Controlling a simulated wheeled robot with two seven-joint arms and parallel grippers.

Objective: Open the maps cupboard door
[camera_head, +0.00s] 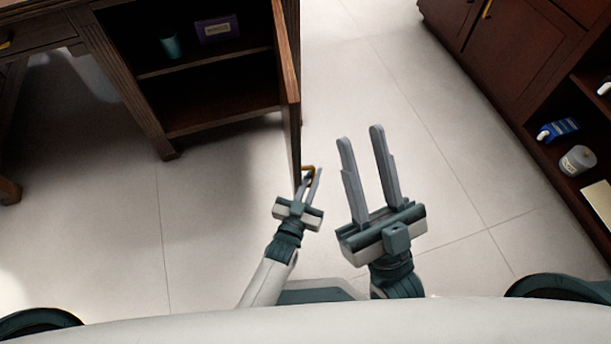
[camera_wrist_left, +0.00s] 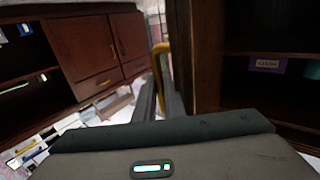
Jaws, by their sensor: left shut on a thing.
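The cupboard door (camera_head: 288,75) is dark wood and stands swung well out from the desk cupboard, seen nearly edge-on, so the shelves inside show. Its brass handle (camera_head: 307,167) is at the door's near end. My left gripper (camera_head: 312,174) is shut on this handle. In the left wrist view the yellow handle (camera_wrist_left: 160,48) stands at the fingers, beside the door (camera_wrist_left: 196,55). My right gripper (camera_head: 361,133) is open and empty above the floor, right of the door. No maps label is readable.
The cupboard (camera_head: 222,122) holds a purple box (camera_head: 217,29) and a teal cup (camera_head: 171,45) on its upper shelf. The tiled floor between is clear.

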